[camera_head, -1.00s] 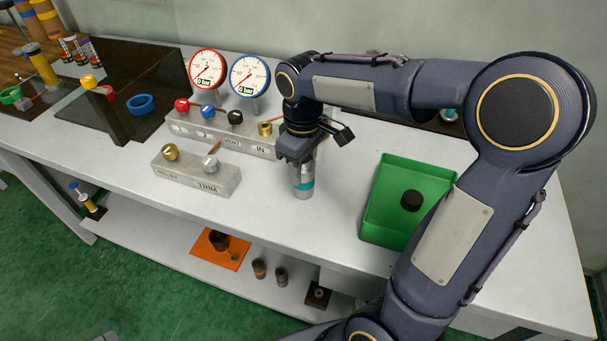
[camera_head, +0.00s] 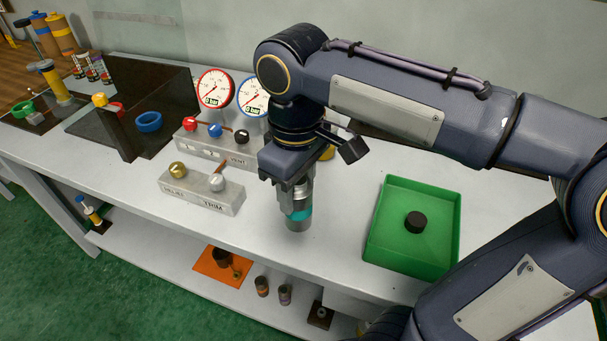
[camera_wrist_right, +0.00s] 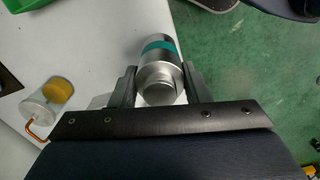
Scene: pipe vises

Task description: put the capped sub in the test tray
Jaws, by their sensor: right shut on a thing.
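My right gripper (camera_head: 297,190) points down and is shut on the sub, a silver cylinder (camera_head: 298,222) with a teal band. In the right wrist view the sub (camera_wrist_right: 160,70) sits between the two fingers of the gripper (camera_wrist_right: 155,90). The gripper holds it over the white bench, left of the green tray; I cannot tell how far its lower end is above the bench. The green tray (camera_head: 368,245) lies on the bench at the right, with a black round cap-like piece (camera_head: 416,222) in it. My left gripper is not in view.
A grey valve block (camera_head: 200,192) with gold and silver knobs stands left of the gripper. Behind it are a longer manifold (camera_head: 212,148) and two gauges (camera_head: 215,88). Dark vise plates (camera_head: 150,85) stand further left. The bench between sub and tray is clear.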

